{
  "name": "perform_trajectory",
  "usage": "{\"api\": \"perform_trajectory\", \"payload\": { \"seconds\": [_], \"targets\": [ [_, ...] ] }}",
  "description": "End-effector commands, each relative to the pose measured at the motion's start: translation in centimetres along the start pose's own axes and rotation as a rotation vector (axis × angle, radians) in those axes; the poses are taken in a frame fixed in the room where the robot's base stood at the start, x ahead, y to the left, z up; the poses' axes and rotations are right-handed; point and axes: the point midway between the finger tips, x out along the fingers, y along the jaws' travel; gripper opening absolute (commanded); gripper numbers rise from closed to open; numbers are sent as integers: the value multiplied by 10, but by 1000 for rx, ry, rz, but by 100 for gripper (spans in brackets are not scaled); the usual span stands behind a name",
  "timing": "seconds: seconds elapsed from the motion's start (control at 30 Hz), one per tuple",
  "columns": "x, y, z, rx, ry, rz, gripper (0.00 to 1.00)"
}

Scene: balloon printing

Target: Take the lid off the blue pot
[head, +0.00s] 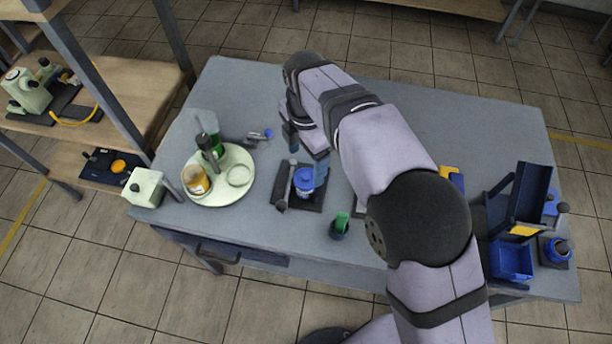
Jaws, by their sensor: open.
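A small blue pot (304,182) stands on a dark flat base (313,203) left of the table's middle. Its top looks blue and round; I cannot make out the seam between lid and pot. My gripper (306,154) is open, with its two bluish fingers apart. In the picture one finger is just above the pot and the other overlaps its right edge. I cannot tell whether either touches it. Nothing shows held between the fingers.
A pale round tray (226,196) holds an amber jar (195,180) and a dark bottle (207,146). A dark cup with a green top (340,226) stands nearer the front. Blue bins (512,258) and another blue pot (556,250) are at the right. The back right is clear.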

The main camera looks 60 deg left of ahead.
Motion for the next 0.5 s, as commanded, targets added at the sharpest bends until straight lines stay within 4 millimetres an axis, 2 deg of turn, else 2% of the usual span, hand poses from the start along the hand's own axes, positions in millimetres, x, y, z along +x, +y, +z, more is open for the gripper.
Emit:
{"api": "perform_trajectory", "payload": {
  "seconds": [0.33, 0.5],
  "targets": [
    [14, 0, 1, 3, 0, -2, 74],
    [31, 1, 4, 3, 1, -3, 74]
  ]
}}
